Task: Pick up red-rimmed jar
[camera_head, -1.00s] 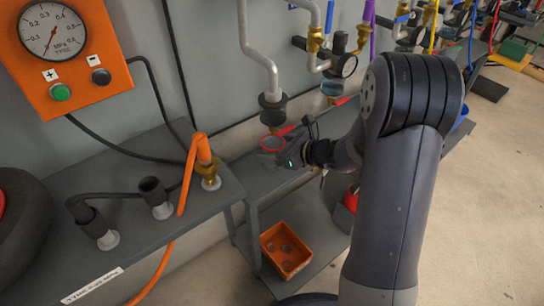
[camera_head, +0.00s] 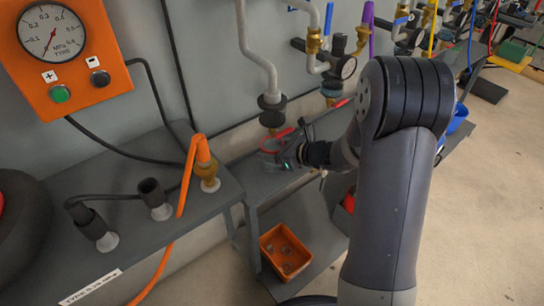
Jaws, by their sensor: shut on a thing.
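The red-rimmed jar (camera_head: 268,148) is a small clear vessel with a red ring at its top. It is in the middle of the head view, beneath the black fitting on the grey pipe and above the narrow grey shelf. My gripper (camera_head: 280,155) reaches in from the right at the jar's height and is shut on the jar. The fingers partly cover the jar's right side, and its base is hard to make out. I cannot tell whether the jar touches the shelf.
The grey pipe with its black fitting (camera_head: 271,110) hangs just above the jar. An orange hose (camera_head: 187,180) rises from a brass fitting at left. An orange bin (camera_head: 286,251) sits on the lower shelf. A blue bucket (camera_head: 458,118) stands at right; open floor lies beyond my arm.

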